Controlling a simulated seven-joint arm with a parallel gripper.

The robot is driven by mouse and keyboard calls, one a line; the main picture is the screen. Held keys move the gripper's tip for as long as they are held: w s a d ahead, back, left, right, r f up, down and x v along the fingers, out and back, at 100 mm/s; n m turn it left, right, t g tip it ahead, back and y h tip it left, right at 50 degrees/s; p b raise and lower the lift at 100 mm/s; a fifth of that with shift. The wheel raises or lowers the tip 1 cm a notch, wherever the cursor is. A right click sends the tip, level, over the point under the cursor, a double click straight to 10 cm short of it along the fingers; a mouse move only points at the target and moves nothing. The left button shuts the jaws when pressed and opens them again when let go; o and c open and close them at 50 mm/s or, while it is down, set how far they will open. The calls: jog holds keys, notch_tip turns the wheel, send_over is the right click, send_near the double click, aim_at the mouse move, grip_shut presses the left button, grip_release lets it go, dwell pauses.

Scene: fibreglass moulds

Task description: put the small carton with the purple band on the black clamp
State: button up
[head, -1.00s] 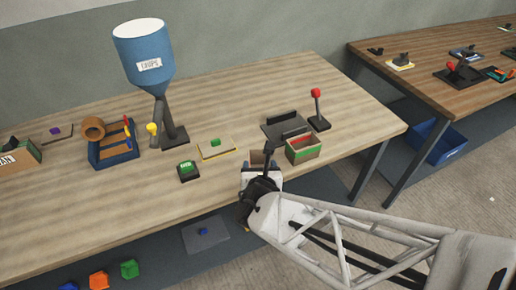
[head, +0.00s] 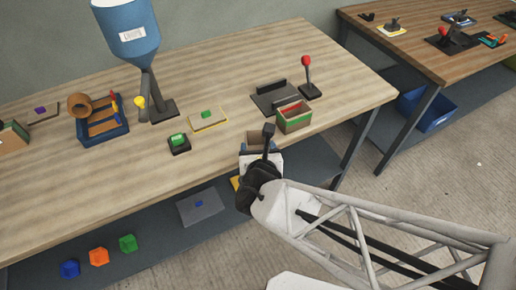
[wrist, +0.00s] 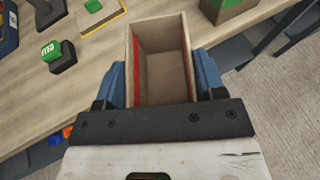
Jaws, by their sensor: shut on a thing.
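My gripper (wrist: 161,84) is shut on a small open-topped tan carton (wrist: 158,32), with a blue finger on each side of it. Red strips show along the carton's side walls in the wrist view; I see no purple band on it. Its inside looks empty. In the head view my gripper (head: 259,154) holds the carton (head: 257,136) at the table's front edge, partly hidden by my wrist. A dark plate with upright black jaws (head: 272,90), possibly the black clamp, lies farther back on the table, beside a red-knobbed lever (head: 307,76).
A carton with green and red bands (head: 294,119) stands between my gripper and the dark plate. A green-topped black block (head: 179,143), a yellow-edged plate (head: 208,121) and a blue hopper (head: 127,30) stand left. The right part of the wooden table (head: 350,85) is clear.

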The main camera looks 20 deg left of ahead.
jog(key=shift+a, duration=0.1)
dwell(0.3)
jog(key=w+a+r+n+y, duration=0.1)
jog(key=w+a+r, duration=0.3)
jog(key=w+a, duration=0.4)
jog(key=w+a+r+n+g+y, duration=0.1)
jog(key=w+a+r, duration=0.3)
jog(key=w+a, duration=0.4)
jog(key=w+a+r+n+g+y, duration=0.1)
jog(key=w+a+r, duration=0.3)
jog(key=w+a, duration=0.4)
jog(key=w, duration=0.5)
jog(key=shift+w+a+r+n+y, duration=0.2)
jog(key=shift+w+a+n+y, duration=0.05)
jog(key=shift+a+n+y, duration=0.05)
jog(key=shift+w+d, duration=0.1)
jog(key=shift+w, duration=0.15)
jog(key=w+d+f+m+t+h, duration=0.3)
jog(key=w+d+m+h, duration=0.3)
jog(key=d+m+h, duration=0.35)
jog(key=s+d+f+m+g+h, duration=0.2)
jog(key=d+f+m+h, duration=0.1)
jog(key=d+h, duration=0.1)
jog(key=s+d+f+m+g+h, duration=0.2)
jog(key=d+m+h, duration=0.2)
jog(key=d, duration=0.3)
jog(key=shift+s+f+h, duration=0.35)
jog(key=shift+f, duration=0.05)
